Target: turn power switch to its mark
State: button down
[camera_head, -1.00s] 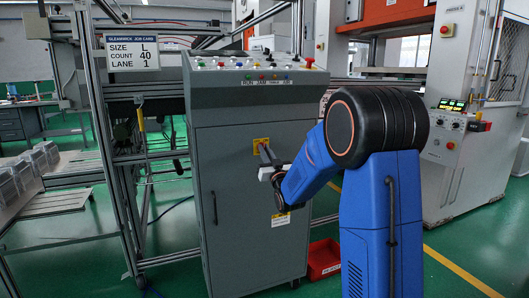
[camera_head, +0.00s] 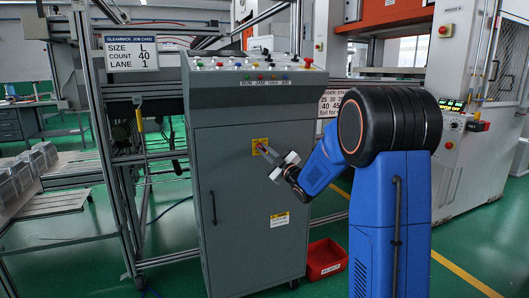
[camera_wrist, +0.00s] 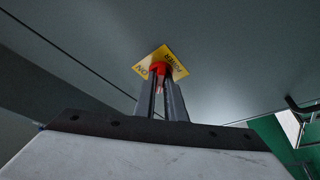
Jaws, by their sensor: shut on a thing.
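The power switch (camera_wrist: 158,68) is a red knob on a yellow plate (camera_wrist: 174,57) on the front of the grey cabinet (camera_head: 240,190). My gripper (camera_wrist: 161,84) is shut on the red knob, its two dark fingers on either side of it. In the wrist view the plate looks turned like a diamond, with "ON" at its left corner and "POWER" along its right side. In the head view my gripper (camera_head: 266,150) reaches the yellow plate (camera_head: 256,145) from the right. The knob's pointer is hidden by the fingers, so its angle against the mark is unclear.
Lamps and buttons (camera_head: 260,65) line the cabinet's sloped top. A door handle (camera_head: 214,208) is lower left of the switch. A red bin (camera_head: 325,259) stands on the floor to the right. A job card (camera_head: 145,52) hangs at the left.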

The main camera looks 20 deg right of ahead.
jog(key=shift+n, duration=0.4)
jog(key=c, duration=1.8)
grip_release()
jog(key=v, duration=1.7)
jog(key=shift+s+d+f, duration=0.1)
jog(key=shift+s+d, duration=0.05)
jog(key=shift+d, duration=0.1)
